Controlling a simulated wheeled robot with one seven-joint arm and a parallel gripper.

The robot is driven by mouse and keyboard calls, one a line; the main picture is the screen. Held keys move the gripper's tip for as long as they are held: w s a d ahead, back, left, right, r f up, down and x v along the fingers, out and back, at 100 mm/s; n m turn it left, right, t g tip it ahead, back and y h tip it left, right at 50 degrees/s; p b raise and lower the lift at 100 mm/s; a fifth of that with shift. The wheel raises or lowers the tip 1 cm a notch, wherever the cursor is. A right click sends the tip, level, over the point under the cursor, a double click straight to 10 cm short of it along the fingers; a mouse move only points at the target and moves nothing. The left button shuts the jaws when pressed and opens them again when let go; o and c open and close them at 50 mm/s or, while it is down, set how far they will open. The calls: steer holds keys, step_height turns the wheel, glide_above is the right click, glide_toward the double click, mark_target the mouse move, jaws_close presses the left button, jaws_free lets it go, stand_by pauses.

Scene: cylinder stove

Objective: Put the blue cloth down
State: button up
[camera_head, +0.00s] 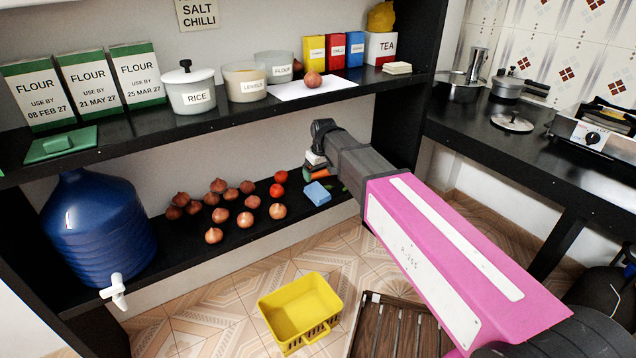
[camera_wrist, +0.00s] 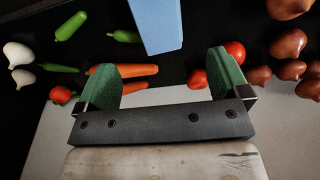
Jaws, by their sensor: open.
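The blue cloth (camera_head: 317,193) is a small folded block lying on the black lower shelf (camera_head: 180,262), right of the onions and tomatoes. In the wrist view the blue cloth (camera_wrist: 156,22) is at the top middle, beyond my fingertips and apart from them. My gripper (camera_wrist: 165,78) is open, with its two green finger pads spread wide and nothing held between them. In the head view my arm reaches over the shelf's right part, and my gripper is largely hidden behind my wrist.
Onions (camera_head: 222,200), tomatoes (camera_head: 277,190) and carrots (camera_wrist: 130,70) lie around the cloth. A blue water drum (camera_head: 95,235) stands at left. The upper shelf (camera_head: 200,122) hangs above, with jars and boxes. A yellow basket (camera_head: 298,312) stands on the floor.

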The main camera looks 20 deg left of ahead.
steer(key=shift+s+d+r, duration=0.1)
steer(key=shift+r, duration=0.85)
steer(key=shift+s+d+r, duration=0.1)
steer(key=shift+r, duration=0.8)
steer(key=d+f+m, duration=0.2)
steer(key=d+f, duration=0.3)
steer(key=d, duration=0.8)
steer(key=d+f+m, duration=0.3)
steer(key=d+f, duration=0.1)
steer(key=d, duration=0.8)
steer(key=s+d+f+m, duration=0.1)
steer(key=s+d+f, duration=0.1)
steer(key=d, duration=0.5)
steer(key=s+d+f+m+h, duration=0.1)
steer(key=s+d+f+m, duration=0.1)
steer(key=d, duration=0.6)
steer(key=s+d+f+m+g, duration=0.1)
steer(key=s+d+f+m, duration=0.1)
steer(key=s+d, duration=0.3)
steer(key=d+f, duration=0.1)
steer(key=d, duration=0.2)
steer(key=shift+s+f, duration=0.15)
steer(key=shift+s, duration=0.25)
steer(key=shift+a, duration=0.1)
